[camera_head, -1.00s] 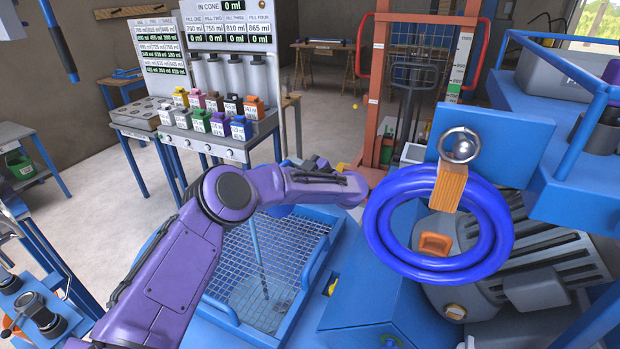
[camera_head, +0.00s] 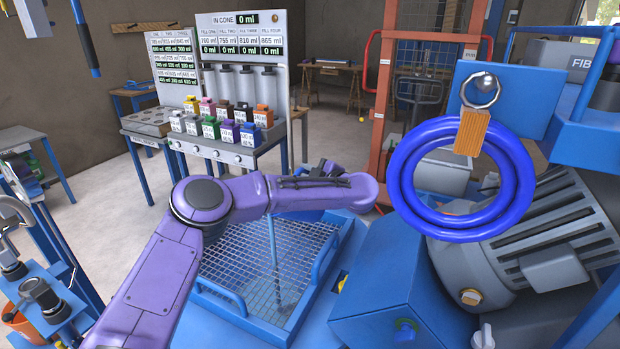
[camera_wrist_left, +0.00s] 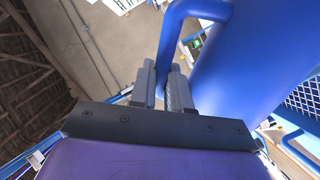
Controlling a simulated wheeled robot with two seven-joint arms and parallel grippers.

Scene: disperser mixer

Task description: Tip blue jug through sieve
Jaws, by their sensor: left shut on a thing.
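The sieve (camera_head: 237,262) is a wire mesh in a blue frame below my purple left arm in the head view. Its mesh also shows at the right edge of the left wrist view (camera_wrist_left: 303,103). The blue jug (camera_wrist_left: 243,60) fills the upper right of the left wrist view. My left gripper (camera_wrist_left: 163,76) is shut on its handle (camera_wrist_left: 168,38). In the head view my forearm mostly hides gripper and jug; a blue piece (camera_head: 300,215), probably the jug, shows below the forearm, above the sieve's far part. I cannot tell the jug's tilt or contents. My right gripper is out of view.

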